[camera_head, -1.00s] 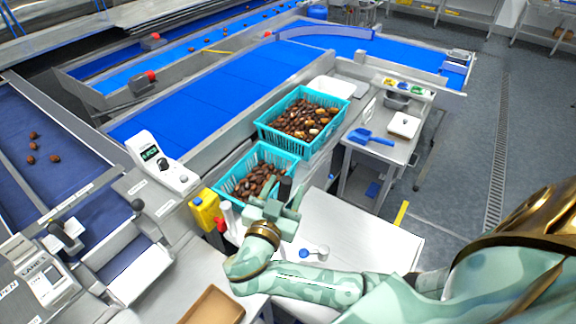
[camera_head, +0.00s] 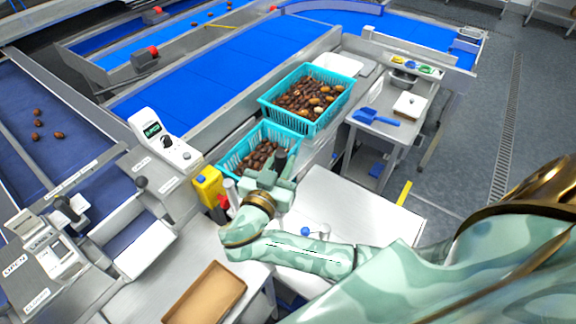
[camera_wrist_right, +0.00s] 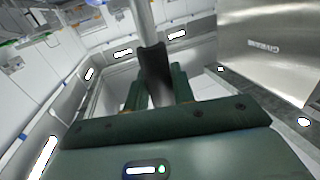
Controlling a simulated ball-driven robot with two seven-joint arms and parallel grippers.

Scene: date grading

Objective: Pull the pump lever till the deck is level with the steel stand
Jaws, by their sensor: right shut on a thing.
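My right gripper (camera_head: 272,178) is shut on the dark grip of the pump lever (camera_head: 280,158), in front of the lower teal crate. In the right wrist view, the lever's dark grip (camera_wrist_right: 155,75) stands between the fingers, with a grey shaft (camera_wrist_right: 145,20) beyond it. A pale flat steel surface (camera_head: 350,205) lies right of the gripper; I cannot tell whether it is the deck. A small steel table (camera_head: 384,153) stands behind it; I cannot tell whether it is the steel stand. My arm hides the lever's base. My left gripper is out of view.
Teal crates of dates, one nearer (camera_head: 231,157) and one farther (camera_head: 268,108), stand behind the gripper. A yellow container (camera_head: 207,186) stands close on its left. A brown tray (camera_head: 205,292) lies at the front. Open floor (camera_head: 455,130) lies at the right.

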